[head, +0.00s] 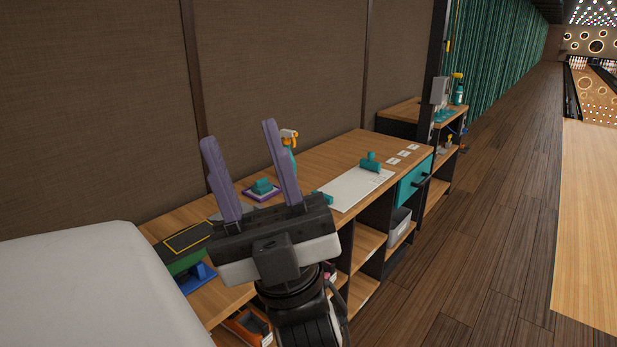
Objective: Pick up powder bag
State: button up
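My gripper (239,131) is raised in front of the wooden counter (335,151), its two purple fingers wide apart with nothing between them. I cannot make out a thing that is surely the powder bag. A small teal object (263,186) sits on a purple-edged tray (250,196) on the counter, seen between the fingers and beyond them. A spray bottle (289,138) with an orange and white head stands behind the right finger, which partly hides it. My gripper and arm hide part of the counter and the shelves below.
A white mat (352,188) lies on the counter with a teal tool (370,162) at its far end. A teal drawer (413,179) and open shelves (367,243) are below. A green-and-black box (187,248) is at the near left. Wooden floor (480,220) is clear at right.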

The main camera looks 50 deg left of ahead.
aim_at(261, 186)
jog(key=i, duration=1.25)
jog(key=i+l+u, duration=0.1)
jog(key=i, duration=1.15)
jog(key=i+u, duration=0.15)
jog(key=u, duration=2.45)
jog(key=i+j+u, duration=0.1)
jog(key=u, duration=0.6)
jog(key=i+u, duration=0.15)
jog(key=u, duration=0.25)
jog(key=i, duration=0.7)
